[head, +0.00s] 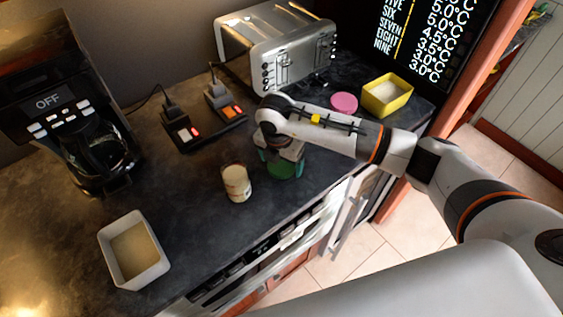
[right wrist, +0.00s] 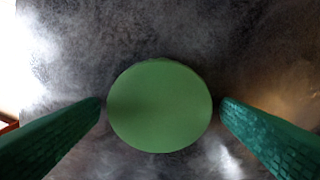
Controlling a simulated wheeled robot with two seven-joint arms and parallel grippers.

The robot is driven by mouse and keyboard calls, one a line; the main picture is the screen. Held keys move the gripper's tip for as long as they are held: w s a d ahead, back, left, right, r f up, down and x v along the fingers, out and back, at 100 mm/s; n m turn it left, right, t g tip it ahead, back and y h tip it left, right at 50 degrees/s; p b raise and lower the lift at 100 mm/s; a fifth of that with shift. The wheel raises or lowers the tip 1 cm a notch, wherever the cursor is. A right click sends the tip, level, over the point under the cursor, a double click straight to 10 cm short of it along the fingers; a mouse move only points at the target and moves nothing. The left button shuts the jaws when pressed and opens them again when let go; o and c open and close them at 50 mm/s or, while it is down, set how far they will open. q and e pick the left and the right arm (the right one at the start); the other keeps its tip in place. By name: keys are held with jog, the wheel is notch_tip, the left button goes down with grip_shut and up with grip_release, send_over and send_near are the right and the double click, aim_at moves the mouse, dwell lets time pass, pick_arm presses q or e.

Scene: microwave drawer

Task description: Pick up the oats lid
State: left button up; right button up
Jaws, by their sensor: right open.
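A round green lid (right wrist: 160,107) lies flat on the dark counter, centred in the right wrist view. It also shows in the head view as a green patch (head: 285,170), partly hidden under the gripper. My right gripper (right wrist: 161,103) is open, with one green finger on each side of the lid and a small gap to each. In the head view my right gripper (head: 281,156) points down over the lid. A pink round lid (head: 344,103) lies farther back; no label shows which lid is the oats one. My left gripper is not in view.
A white container (head: 108,240) is at front left, a yellow one (head: 405,96) at back right. A coffee maker (head: 70,110), toaster (head: 295,60) and plugged power strip (head: 205,124) line the back. The counter's front edge (head: 250,248) is near.

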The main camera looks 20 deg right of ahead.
aim_at(281, 164)
jog(key=c, duration=1.1)
notch_tip(281, 164, up, 10)
jog(key=b, duration=0.3)
